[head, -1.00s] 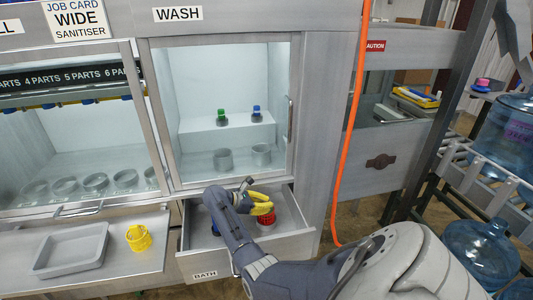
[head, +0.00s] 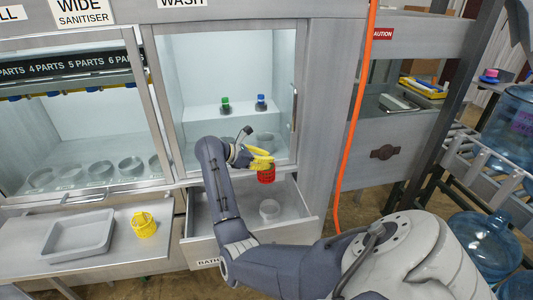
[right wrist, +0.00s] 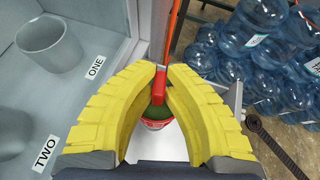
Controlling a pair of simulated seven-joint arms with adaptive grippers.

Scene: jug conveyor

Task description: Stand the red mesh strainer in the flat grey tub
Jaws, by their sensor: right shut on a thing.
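The red mesh strainer (head: 266,176) hangs from my right gripper (head: 268,163), above the open drawer and in front of the wash cabinet. My right gripper has yellow fingers and is shut on the strainer's red upper part. In the right wrist view the red strainer (right wrist: 159,88) shows between the fingertips, and the fingers hide much of it. The flat grey tub (head: 78,237) sits empty on the ledge at the left, well apart from the gripper. My left gripper is not in view.
A yellow strainer (head: 144,224) stands on the ledge right of the tub. The open bath drawer (head: 297,226) holds a pale round holder (head: 269,209). The wash cabinet's right frame (head: 301,100) and an orange hose (head: 352,120) stand to the right.

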